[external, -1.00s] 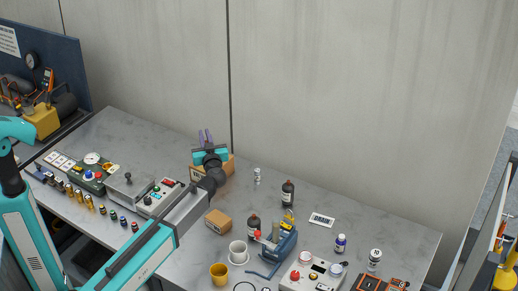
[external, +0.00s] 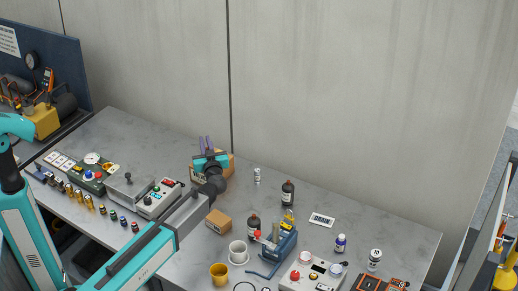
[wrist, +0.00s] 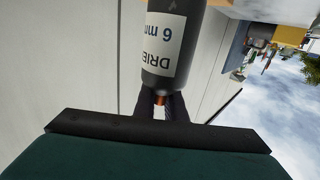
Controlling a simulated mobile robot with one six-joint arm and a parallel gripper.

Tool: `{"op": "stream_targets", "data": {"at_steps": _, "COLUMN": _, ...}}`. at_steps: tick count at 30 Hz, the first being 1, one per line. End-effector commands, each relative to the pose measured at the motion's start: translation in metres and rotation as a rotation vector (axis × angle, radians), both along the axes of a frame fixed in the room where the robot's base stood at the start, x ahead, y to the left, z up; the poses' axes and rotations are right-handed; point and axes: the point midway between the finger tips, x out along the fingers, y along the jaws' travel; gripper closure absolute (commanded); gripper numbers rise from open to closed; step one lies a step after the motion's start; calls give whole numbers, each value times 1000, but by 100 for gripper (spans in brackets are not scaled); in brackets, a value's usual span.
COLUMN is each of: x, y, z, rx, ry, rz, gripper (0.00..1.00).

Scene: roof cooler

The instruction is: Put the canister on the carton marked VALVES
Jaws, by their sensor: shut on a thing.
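The canister (wrist: 172,50) is a dark grey cylinder with a white label, partly reading "DRIE" and "6 mm", and a brass-coloured end. In the wrist view it extends beyond my gripper (wrist: 161,103), whose dark fingers are shut at its brass end.
A smaller brown carton (external: 218,221) lies nearer the front. A grey control box (external: 157,198) stands left of my arm. A small white bottle (external: 257,176) and a dark bottle (external: 288,193) stand to the right. The wall (external: 300,90) rises close behind the bench.

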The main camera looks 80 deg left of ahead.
Motion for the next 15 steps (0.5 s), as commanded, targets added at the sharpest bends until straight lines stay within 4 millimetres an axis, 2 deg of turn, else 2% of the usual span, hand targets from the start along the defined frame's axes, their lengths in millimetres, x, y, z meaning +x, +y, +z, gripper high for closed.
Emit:
{"op": "stream_targets", "data": {"at_steps": 1, "x": 0, "y": 0, "z": -1, "rx": 1, "ry": 0, "rz": 0, "gripper": 100}}
{"op": "stream_targets", "data": {"at_steps": 2, "x": 0, "y": 0, "z": -1, "rx": 0, "ry": 0, "rz": 0, "gripper": 86}}
{"op": "stream_targets", "data": {"at_steps": 5, "x": 0, "y": 0, "z": 0, "rx": 0, "ry": 0, "rz": 0, "gripper": 71}}
{"op": "stream_targets", "data": {"at_steps": 15, "x": 0, "y": 0, "z": 0, "rx": 0, "ry": 0, "rz": 0, "gripper": 71}}
